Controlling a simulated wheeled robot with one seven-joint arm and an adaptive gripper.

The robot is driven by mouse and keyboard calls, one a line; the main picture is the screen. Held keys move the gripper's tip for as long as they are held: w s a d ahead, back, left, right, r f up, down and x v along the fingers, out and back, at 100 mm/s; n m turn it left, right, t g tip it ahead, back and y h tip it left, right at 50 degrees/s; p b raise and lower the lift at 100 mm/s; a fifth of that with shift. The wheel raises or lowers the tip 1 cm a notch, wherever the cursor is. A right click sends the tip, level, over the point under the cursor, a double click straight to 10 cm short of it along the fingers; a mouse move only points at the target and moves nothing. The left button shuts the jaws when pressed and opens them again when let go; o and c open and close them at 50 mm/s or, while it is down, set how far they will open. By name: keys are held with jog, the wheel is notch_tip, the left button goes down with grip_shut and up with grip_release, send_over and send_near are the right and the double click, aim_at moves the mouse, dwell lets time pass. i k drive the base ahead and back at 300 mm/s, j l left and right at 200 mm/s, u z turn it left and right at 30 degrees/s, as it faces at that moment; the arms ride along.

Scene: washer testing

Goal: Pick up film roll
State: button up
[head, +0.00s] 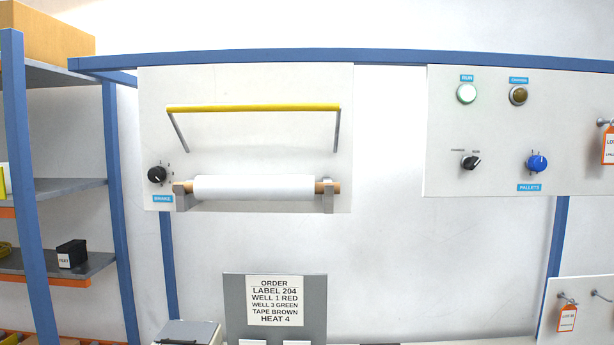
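The film roll (254,188) is white on a brown core whose ends stick out on both sides. It lies level in two grey brackets (328,196) on a white wall panel (230,130), left of the middle in the head view. A yellow bar (254,107) on two grey arms stands out from the panel above the roll, apart from it. My gripper is not in the head view.
A black knob (157,174) labelled BRAKE sits left of the roll. A control panel (500,130) with a lamp and knobs is at right. An order sign (275,308) stands below. Shelves (60,190) are at left. The wall between the panels is clear.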

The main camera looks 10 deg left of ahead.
aim_at(284, 188)
jog(key=u, duration=1.2)
